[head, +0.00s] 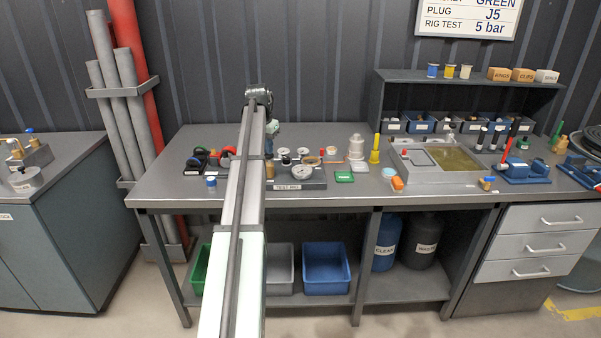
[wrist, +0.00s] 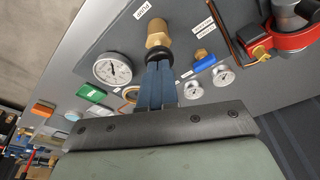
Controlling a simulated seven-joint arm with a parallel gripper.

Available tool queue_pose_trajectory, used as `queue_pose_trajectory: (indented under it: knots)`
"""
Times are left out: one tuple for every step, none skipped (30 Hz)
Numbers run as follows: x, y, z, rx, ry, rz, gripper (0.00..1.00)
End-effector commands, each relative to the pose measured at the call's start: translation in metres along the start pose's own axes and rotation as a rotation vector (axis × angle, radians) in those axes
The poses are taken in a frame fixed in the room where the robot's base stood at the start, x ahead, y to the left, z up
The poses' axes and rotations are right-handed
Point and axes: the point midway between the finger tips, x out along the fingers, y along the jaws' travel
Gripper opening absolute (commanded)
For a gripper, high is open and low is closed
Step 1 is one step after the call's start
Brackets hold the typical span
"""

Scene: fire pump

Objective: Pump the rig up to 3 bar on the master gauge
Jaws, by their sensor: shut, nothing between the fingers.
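The test rig (head: 312,186) stands on the bench, left of its middle, with my arm partly in front of it. The largest gauge (wrist: 112,69) has a white dial and lies left of my fingers in the wrist view; it also shows in the head view (head: 302,172). Its reading is too small to tell. A brass fitting (wrist: 157,33) with a black collar rises from the rig. My gripper (wrist: 158,68) is shut and empty, its blue fingertips at the collar; I cannot tell whether they touch. In the head view my arm partly hides my gripper.
Two smaller gauges (wrist: 194,90) (wrist: 223,75) and a blue-handled valve (wrist: 204,65) sit right of my fingers. A red clamp-like part (wrist: 285,38) is at upper right.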

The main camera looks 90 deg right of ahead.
Motion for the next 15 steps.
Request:
queue_pose_trajectory:
  knots:
    - [0.002,0.0,0.001,0.0,-0.001,0.0,0.0]
    - [0.003,0.0,0.001,0.0,-0.001,0.0,0.0]
    - [0.005,0.0,0.001,0.0,-0.001,0.0,0.0]
    - [0.006,0.0,0.002,0.0,-0.001,0.0,0.0]
    - [0.006,0.0,0.002,0.0,-0.001,0.0,0.0]
    - [0.008,0.0,0.002,0.0,-0.001,0.0,0.0]
    - [0.009,0.0,0.002,0.0,0.0,0.0,0.0]
    - [0.01,0.0,0.002,0.0,0.0,0.0,0.0]
    - [0.011,0.0,0.003,0.0,0.0,0.0,0.0]
    - [0.012,0.0,0.003,0.0,0.0,0.0,0.0]
    - [0.013,0.0,0.003,0.0,0.0,0.0,0.0]
    - [0.014,0.0,0.003,0.0,0.0,0.0,0.0]
    - [0.015,0.0,0.003,0.0,0.0,0.0,0.0]
    - [0.016,0.0,0.004,0.0,0.0,0.0,0.0]
    - [0.017,0.0,0.004,0.0,0.0,0.0,0.0]
